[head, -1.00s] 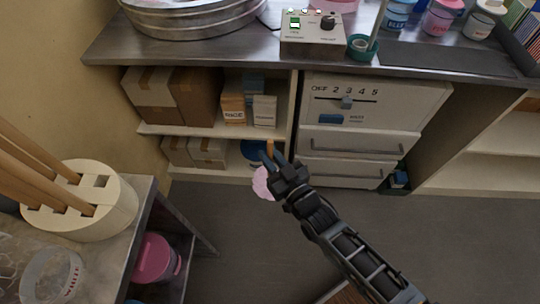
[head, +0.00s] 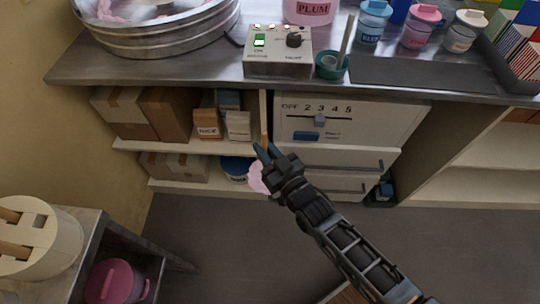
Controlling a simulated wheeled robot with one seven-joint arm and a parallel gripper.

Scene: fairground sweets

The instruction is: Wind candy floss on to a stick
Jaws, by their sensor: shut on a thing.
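My gripper (head: 268,155) is shut on a thin wooden stick (head: 264,140), in front of the counter and below its top. A pink clump of candy floss (head: 256,178) shows at the lower end of the stick, partly hidden by the gripper. The round metal floss pan (head: 165,42) stands on the counter at the upper left, with pink floss (head: 108,10) inside; its far part is cut off. A control box (head: 278,66) with a green lit switch and a black knob stands right of the pan.
A cream block (head: 62,240) holding wooden sticks stands on a side table at lower left, above a pink tub (head: 112,282). The counter's front edge (head: 200,89) lies above my gripper. Jars, including a blue one (head: 371,28), stand at upper right. Open floor lies below.

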